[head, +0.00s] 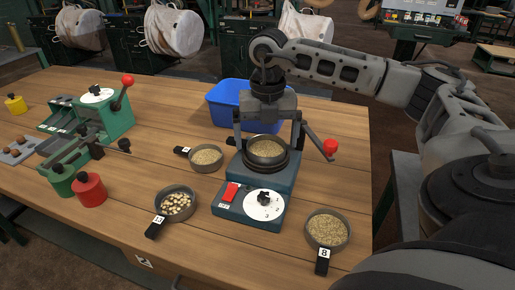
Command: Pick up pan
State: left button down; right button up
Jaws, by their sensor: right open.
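Several small round grey pans are on the wooden table (330,105). One pan (267,148) holds grain and sits on top of the teal machine (257,201). My right gripper (267,138) is directly over this pan, pointing down, with its fingers wide apart to either side; whether they touch it cannot be told. Another grain pan (206,157) stands left of the machine. A pan with pale nuts or beans (176,203) is at the front left. A grain pan tagged 8 (327,229) is at the front right. My left gripper is not in view.
A blue bin (228,101) stands behind the machine. A red-knobbed lever (331,147) sticks out at the machine's right. A green device (103,112), a red weight (89,189) and a green weight (62,180) are at left. The table's right side has some free room.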

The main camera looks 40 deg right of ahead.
jog(key=shift+f, duration=0.7)
jog(key=c, duration=1.1)
jog(key=shift+r, duration=0.15)
